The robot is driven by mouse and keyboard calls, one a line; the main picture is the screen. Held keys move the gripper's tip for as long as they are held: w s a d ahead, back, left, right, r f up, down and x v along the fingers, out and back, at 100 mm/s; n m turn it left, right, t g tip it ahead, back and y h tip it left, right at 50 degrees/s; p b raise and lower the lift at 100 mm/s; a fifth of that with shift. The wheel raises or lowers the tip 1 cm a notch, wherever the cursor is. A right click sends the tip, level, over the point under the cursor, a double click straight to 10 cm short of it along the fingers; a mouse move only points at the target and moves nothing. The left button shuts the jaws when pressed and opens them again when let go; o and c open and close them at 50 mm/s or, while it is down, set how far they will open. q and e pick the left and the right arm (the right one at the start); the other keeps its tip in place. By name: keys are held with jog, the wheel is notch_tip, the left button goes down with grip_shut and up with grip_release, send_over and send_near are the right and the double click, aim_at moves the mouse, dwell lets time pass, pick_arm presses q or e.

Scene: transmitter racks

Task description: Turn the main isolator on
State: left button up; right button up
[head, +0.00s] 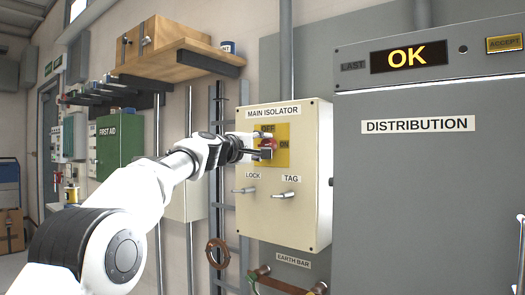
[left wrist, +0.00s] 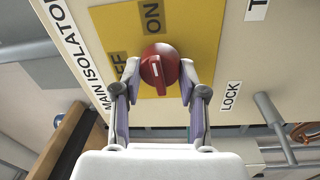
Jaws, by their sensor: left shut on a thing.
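The main isolator box (head: 310,200) is cream, with a yellow plate (head: 257,146) marked OFF at the top and ON at the right. A red round knob (head: 270,141) sits on the plate, partly hidden by my left gripper (head: 266,152). In the left wrist view the red knob (left wrist: 160,66) lies between the fingertips of my left gripper (left wrist: 160,78), which is shut on it from both sides. The knob has a raised ridge with a white line. I cannot tell which label it points to. My right gripper is not in view.
Two small handles stick out below, by LOCK (head: 253,175) and TAG (head: 291,179). A grey distribution cabinet (head: 430,200) stands close on the right. A wooden shelf (head: 180,62) juts out at upper left, above a green first aid box (head: 120,138).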

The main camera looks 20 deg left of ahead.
pick_arm(q)
jog(key=shift+m, duration=0.5)
jog(key=o, duration=1.1)
jog(key=shift+o, duration=0.2)
jog(key=shift+s, duration=0.1)
jog(key=v, duration=1.1)
jog(key=shift+s, duration=0.35)
jog(key=shift+a+f, duration=0.1)
